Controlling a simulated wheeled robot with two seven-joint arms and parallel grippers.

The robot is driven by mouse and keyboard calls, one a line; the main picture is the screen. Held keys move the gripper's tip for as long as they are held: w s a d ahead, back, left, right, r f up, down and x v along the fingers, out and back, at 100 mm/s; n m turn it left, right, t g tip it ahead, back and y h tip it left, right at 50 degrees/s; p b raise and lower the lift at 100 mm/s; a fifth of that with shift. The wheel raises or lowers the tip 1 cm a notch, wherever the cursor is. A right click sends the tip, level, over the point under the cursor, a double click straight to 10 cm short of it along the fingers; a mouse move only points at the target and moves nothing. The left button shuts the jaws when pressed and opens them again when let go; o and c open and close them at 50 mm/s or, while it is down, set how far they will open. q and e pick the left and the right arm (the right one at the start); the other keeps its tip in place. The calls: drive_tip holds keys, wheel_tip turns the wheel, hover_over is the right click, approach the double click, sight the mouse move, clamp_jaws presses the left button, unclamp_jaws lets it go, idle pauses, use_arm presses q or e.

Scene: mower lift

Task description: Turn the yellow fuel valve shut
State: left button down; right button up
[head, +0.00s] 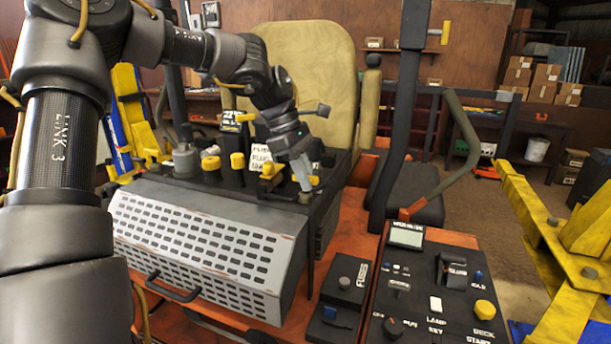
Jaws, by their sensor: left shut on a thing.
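My left arm comes in from the left and reaches over the dark engine deck. My left gripper (303,180) points down at the deck's right end and is shut on a small part between its fingers. A bit of yellow (314,180), likely the yellow fuel valve, shows right beside the fingertips. The fingers cover most of it, so its handle angle cannot be told. Another yellow part (270,171) sits just left of the gripper. My right gripper is out of view.
Several yellow caps, including one yellow knob (237,162), and a white label card (265,160) stand left of the gripper. A perforated grey cover (195,250) fronts the deck. The tan seat (305,65) is behind. A control panel (440,290) and dark upright post (395,130) are at right.

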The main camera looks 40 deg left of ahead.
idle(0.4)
use_arm(q)
drive_tip(key=c, duration=1.5)
unclamp_jaws()
drive_tip(key=shift+w, duration=0.1)
drive_tip(key=shift+o, duration=0.2)
drive_tip(key=shift+b+v, duration=0.65)
drive_tip(key=shift+v, duration=0.55)
drive_tip(key=p+v, duration=0.2)
drive_tip(key=v, duration=0.6)
drive_tip(key=shift+r, duration=0.2)
